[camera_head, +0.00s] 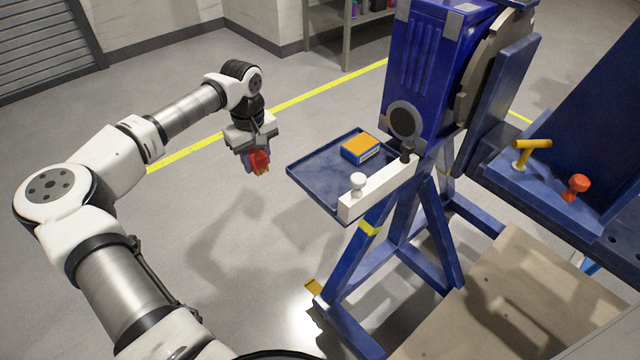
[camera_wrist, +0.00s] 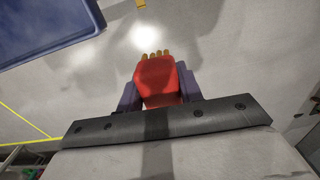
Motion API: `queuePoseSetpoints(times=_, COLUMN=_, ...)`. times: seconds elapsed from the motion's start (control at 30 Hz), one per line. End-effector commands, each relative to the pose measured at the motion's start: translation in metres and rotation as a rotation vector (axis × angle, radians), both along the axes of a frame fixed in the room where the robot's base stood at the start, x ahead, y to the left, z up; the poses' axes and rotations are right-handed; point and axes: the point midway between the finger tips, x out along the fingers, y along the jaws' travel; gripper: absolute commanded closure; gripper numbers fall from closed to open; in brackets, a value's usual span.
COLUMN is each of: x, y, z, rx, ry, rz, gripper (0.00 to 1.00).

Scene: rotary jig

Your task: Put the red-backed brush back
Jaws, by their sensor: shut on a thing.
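My gripper (camera_head: 256,163) is shut on the red-backed brush (camera_head: 260,162). It holds the brush in the air over the floor, to the left of the blue tray (camera_head: 310,173) and apart from it. In the wrist view the brush (camera_wrist: 158,82) sits between the two fingers, with its tan bristle tips at the far end. The tray's corner (camera_wrist: 85,38) shows at upper left in the wrist view. Most of the brush is hidden by the fingers in the head view.
A blue and orange box (camera_head: 361,147) lies on the tray. A white bar (camera_head: 375,188) with a white knob (camera_head: 358,183) and a dark knob runs along the tray's right side. The blue jig (camera_head: 425,75) stands behind, with a yellow handle (camera_head: 530,148) and red knob (camera_head: 578,185) at right.

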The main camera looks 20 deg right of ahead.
Motion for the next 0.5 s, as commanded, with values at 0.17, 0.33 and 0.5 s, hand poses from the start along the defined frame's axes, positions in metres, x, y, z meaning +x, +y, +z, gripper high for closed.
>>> queuePoseSetpoints(times=0.17, x=-0.018, y=-0.062, z=0.095, rx=0.001, ry=-0.008, rz=0.039, gripper=0.82)
queuePoseSetpoints(times=0.33, x=-0.055, y=-0.103, z=0.166, rx=0.0, ry=-0.006, rz=0.042, gripper=0.82)
queuePoseSetpoints(times=0.5, x=-0.082, y=-0.124, z=0.204, rx=0.0, ry=-0.002, rz=0.033, gripper=0.82)
